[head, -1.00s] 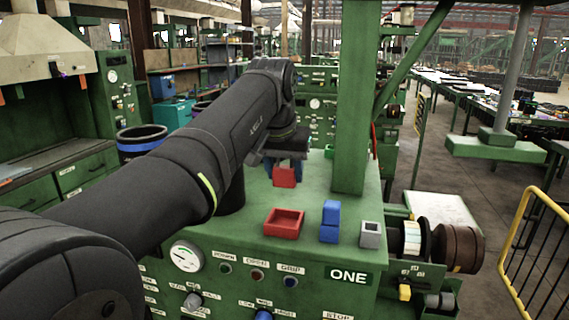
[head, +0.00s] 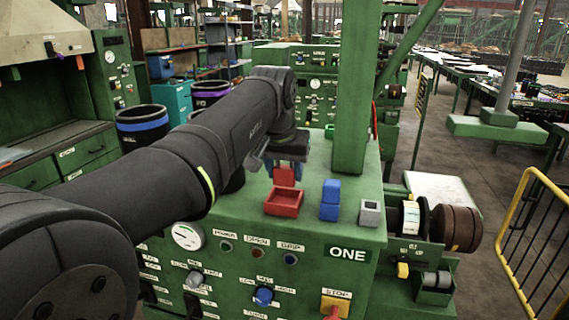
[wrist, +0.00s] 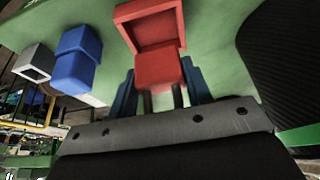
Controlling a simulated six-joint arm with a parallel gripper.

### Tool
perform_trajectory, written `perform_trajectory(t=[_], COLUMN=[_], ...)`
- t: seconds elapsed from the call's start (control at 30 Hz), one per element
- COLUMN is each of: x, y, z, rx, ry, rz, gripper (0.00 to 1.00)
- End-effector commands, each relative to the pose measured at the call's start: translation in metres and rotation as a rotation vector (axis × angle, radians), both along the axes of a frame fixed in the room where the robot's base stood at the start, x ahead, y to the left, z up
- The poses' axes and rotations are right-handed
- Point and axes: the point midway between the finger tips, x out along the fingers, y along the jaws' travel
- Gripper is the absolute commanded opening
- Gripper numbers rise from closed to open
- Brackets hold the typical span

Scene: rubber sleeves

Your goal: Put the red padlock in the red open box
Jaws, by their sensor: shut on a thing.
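My gripper (head: 287,164) is shut on the red padlock (head: 285,177), a plain red block in this view. The red open box (head: 284,204) stands on the green machine top, just in front of the padlock in the head view. The padlock's lower edge meets the box's far rim in the picture; I cannot tell whether they touch. In the wrist view the padlock (wrist: 157,68) sits between my blue fingers, and its far edge overlaps the near side of the box (wrist: 128,33). The box's inside looks empty.
A blue two-block thing (head: 330,200) stands right of the box, with a small grey hollow block (head: 370,212) beyond it. A green post (head: 352,100) rises behind them. Buttons and dials line the machine's front below the edge.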

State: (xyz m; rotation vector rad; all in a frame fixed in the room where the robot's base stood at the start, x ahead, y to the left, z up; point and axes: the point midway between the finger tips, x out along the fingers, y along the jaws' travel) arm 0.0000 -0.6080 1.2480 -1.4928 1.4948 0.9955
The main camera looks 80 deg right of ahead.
Motion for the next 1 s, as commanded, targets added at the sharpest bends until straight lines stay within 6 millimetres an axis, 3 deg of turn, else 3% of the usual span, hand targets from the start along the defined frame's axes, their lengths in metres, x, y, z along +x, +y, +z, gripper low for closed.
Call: perform_trajectory(t=[1.0], x=[0.000], y=[0.000], z=[-0.049], rx=[0.005], ry=[0.000], rz=[0.000], gripper=[0.20])
